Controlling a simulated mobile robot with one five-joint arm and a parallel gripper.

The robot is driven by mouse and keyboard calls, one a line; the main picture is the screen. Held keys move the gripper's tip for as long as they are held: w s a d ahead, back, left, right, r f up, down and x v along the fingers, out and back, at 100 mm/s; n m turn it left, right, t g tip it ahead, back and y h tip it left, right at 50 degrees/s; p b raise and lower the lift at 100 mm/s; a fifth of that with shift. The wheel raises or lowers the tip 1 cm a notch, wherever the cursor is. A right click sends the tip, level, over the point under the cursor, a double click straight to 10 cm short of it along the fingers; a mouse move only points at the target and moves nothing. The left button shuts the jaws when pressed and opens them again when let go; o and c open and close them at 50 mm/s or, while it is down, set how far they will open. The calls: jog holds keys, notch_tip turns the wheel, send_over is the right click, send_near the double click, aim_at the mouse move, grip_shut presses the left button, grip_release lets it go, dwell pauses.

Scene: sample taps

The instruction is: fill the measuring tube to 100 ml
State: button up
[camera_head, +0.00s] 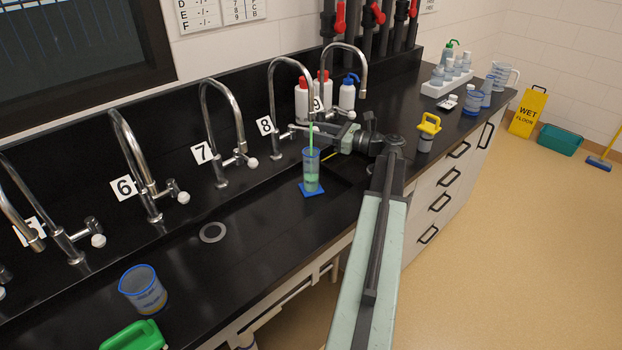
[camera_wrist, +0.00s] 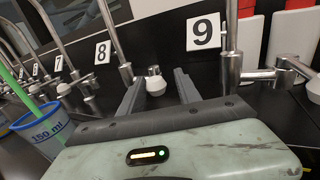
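The measuring tube (camera_head: 312,176), clear with a blue rim, stands upright on a blue base (camera_head: 313,191) under the spout of tap 8 (camera_head: 273,100). A thin green stream (camera_head: 311,136) falls from the spout into it. Green liquid shows in its lower part; the exact level cannot be read. In the wrist view the tube (camera_wrist: 42,128) is at the left edge, marked 150 ml, with the stream (camera_wrist: 15,82) entering it. My gripper (camera_wrist: 160,76) is open, its fingers apart on either side of tap 8's white knob (camera_wrist: 156,86), with no clear contact.
Tap 9 (camera_wrist: 232,55) stands close on the right of my gripper. Taps 7 (camera_head: 215,130) and 6 (camera_head: 135,165) line the wall to the left. A blue-rimmed beaker (camera_head: 143,288), a green container (camera_head: 133,336) and a yellow-topped jar (camera_head: 427,130) stand on the black counter.

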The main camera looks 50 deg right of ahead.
jog(key=shift+s+a, duration=0.25)
jog(key=shift+a, duration=0.5)
jog(key=shift+s+a, duration=0.25)
jog(key=shift+a, duration=0.45)
dwell(1.1)
jog(key=shift+a+v, duration=0.15)
jog(key=shift+v, duration=1)
jog(key=shift+a+v, duration=0.2)
jog(key=shift+v, duration=0.9)
jog(key=shift+a+v, duration=0.15)
jog(key=shift+v, duration=1)
jog(key=shift+s, duration=0.2)
